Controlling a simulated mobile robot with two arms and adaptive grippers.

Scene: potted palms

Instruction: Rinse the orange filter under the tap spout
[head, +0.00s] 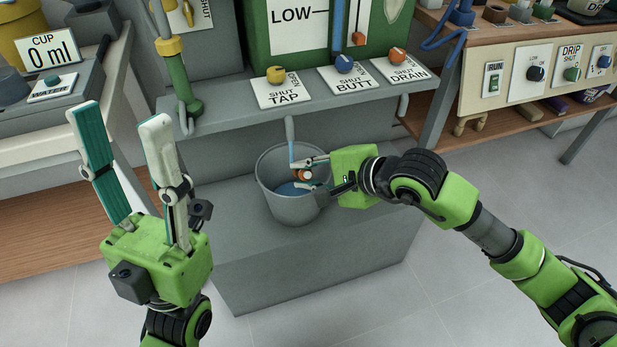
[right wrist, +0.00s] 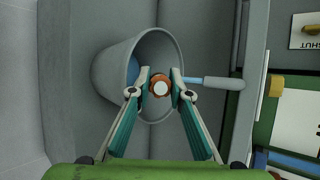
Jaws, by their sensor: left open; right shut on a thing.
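The orange filter (head: 305,175), with a pale round face, is between the fingertips of my right gripper (head: 312,173), over the mouth of the grey bucket. In the right wrist view the filter (right wrist: 160,86) is gripped from both sides by my right gripper (right wrist: 161,80). The grey tap spout (head: 290,129) hangs above, and a blue stream (head: 291,152) comes down from it to the filter. The stream (right wrist: 194,81) also shows in the right wrist view, reaching the filter's edge. My left gripper (head: 120,115) is open and empty, pointing up, far left of the bucket.
The bucket (head: 291,210) stands on a grey block (head: 330,255) with blue water inside. Above is a shelf with a yellow tap knob (head: 276,74), a blue butt knob (head: 344,63) and an orange drain knob (head: 398,55). A cup scale display (head: 48,51) reads 0 ml.

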